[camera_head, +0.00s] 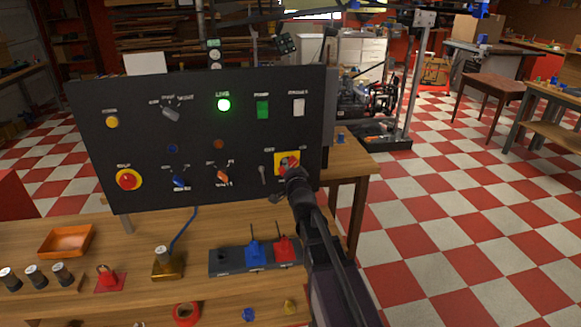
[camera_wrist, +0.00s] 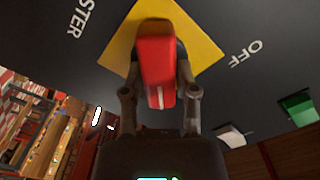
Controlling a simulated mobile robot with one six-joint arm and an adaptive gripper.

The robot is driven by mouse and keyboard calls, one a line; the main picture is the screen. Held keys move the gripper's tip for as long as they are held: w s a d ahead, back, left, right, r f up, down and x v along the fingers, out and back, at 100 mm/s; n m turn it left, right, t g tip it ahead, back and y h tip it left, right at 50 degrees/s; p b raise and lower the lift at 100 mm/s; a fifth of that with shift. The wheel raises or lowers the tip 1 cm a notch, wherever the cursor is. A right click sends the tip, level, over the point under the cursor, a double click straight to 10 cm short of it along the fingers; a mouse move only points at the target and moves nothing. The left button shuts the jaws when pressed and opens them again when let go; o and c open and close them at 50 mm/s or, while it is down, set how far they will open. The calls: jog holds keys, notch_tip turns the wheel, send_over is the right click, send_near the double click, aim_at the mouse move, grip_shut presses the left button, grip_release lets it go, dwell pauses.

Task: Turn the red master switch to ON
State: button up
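The red master switch (camera_head: 288,161) sits on a yellow square plate (camera_head: 278,157) at the lower right of the black panel. In the wrist view its red handle (camera_wrist: 157,70) stands out from the yellow plate (camera_wrist: 203,42), with a white line near its lower end. The word OFF shows to the right of the plate, part of MASTER to the left. My gripper (camera_head: 291,174) is at the switch; in the wrist view my gripper (camera_wrist: 158,85) has one finger along each side of the handle, apparently touching it. My gripper partly hides the switch in the head view.
The black panel (camera_head: 190,136) also carries a lit green lamp (camera_head: 223,105), a red push-button (camera_head: 128,180) and smaller knobs. A small toggle (camera_head: 263,175) is close left of the switch. The bench (camera_head: 215,219) below holds a block with blue and red plugs (camera_head: 285,250).

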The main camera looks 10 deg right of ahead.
jog(key=o, duration=0.4)
jog(key=shift+c, duration=0.2)
jog(key=s, duration=0.7)
jog(key=shift+s, duration=0.25)
jog(key=shift+f, duration=0.15)
jog(key=s+a+f+n+g+y+p, duration=0.1)
jog(key=s+a+f+n+g+p, duration=0.15)
jog(key=s+f+n+g, duration=0.45)
jog(key=s+d+f+n+g+p, duration=0.1)
jog(key=s+f+g, duration=0.2)
jog(key=s+g, duration=0.2)
jog(key=s+d+f+n+g+h+p, duration=0.1)
jog(key=s+f+g, duration=0.2)
jog(key=s+g, duration=0.3)
jog(key=shift+s+d+f, duration=0.25)
jog(key=shift+s+f, duration=0.1)
jog(key=shift+s, duration=1.45)
